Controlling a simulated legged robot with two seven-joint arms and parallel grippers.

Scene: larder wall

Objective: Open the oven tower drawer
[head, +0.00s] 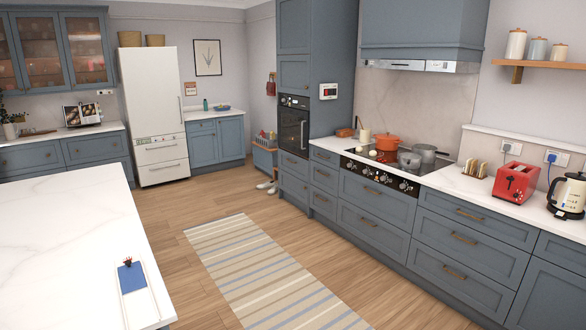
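The oven tower is a tall blue-grey cabinet with a black built-in oven (292,126) at its middle height. Below the oven is the oven tower drawer (294,166), with a small handle on its front. The drawer front looks flush with the cabinet, so it appears closed. A further front (294,188) sits below it. Neither of my grippers shows in the head view.
A white island (70,240) fills the lower left, with a small blue-and-white item at its near end. A striped rug (265,275) lies on the open wooden floor between island and counter. The hob counter (470,188) runs along the right.

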